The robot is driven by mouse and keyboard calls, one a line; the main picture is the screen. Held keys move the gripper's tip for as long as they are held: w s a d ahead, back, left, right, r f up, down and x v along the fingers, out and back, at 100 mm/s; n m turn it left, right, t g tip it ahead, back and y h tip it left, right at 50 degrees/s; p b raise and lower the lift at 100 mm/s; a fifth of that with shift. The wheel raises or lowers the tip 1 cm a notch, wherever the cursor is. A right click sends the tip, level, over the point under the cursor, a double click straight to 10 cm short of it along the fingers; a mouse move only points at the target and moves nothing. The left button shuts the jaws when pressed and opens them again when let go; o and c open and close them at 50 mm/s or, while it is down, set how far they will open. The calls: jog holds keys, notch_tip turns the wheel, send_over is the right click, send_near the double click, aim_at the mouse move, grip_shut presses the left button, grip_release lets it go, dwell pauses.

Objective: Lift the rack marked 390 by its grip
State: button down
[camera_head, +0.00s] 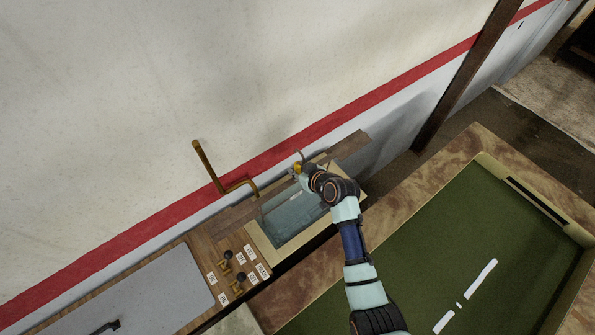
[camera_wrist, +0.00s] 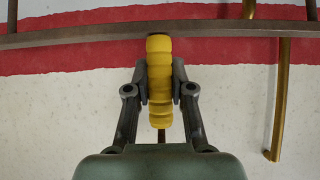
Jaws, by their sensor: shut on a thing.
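In the wrist view, my gripper (camera_wrist: 160,84) is shut on a ribbed yellow grip (camera_wrist: 159,62), with one finger on each side. The grip's upper end overlaps a dark horizontal rail (camera_wrist: 75,39). In the head view, my gripper (camera_head: 303,169) is at the rail (camera_head: 347,146), above the far side of a basin, with a bit of the yellow grip (camera_head: 297,168) showing. I cannot make out the mark 390, and the rack's body is hidden or not distinct in either view.
The basin (camera_head: 262,243) has a pale rim and a bluish inside. A bent brass pipe (camera_head: 207,166) rises to its left. Small labels and knobs sit on a wooden board (camera_head: 205,256). A green-floored tray (camera_head: 430,245) lies right, and a dark post (camera_head: 465,75) stands behind.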

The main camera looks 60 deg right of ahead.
notch_tip(320, 180, up, 12)
jog(key=p, duration=0.8)
jog(key=shift+r, duration=2.9)
dwell(1.5)
